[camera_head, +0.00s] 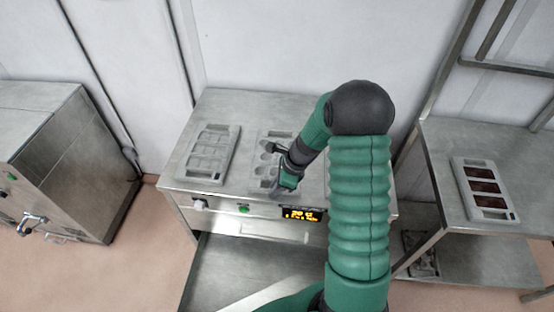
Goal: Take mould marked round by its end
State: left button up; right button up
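A pale grey mould with round cavities (265,157) lies on the steel worktop, in the middle. My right arm covers its right side, and any marking on it is too small to read. A second grey mould with rectangular cavities (209,153) lies to its left. My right gripper (275,191) is low over the near end of the round-cavity mould, close to the worktop's front edge. Whether its fingers touch the mould or are open or shut is not clear. My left gripper is not in view.
The steel worktop (235,105) has a front panel with a green button and a lit display (301,215). A right-hand steel table (445,150) holds a tray with dark brown filled cavities (457,172). A steel cabinet with a tap (65,150) stands at left.

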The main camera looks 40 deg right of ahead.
grip_shut()
jog(key=shift+d, duration=0.1)
dwell(0.9)
dwell(0.4)
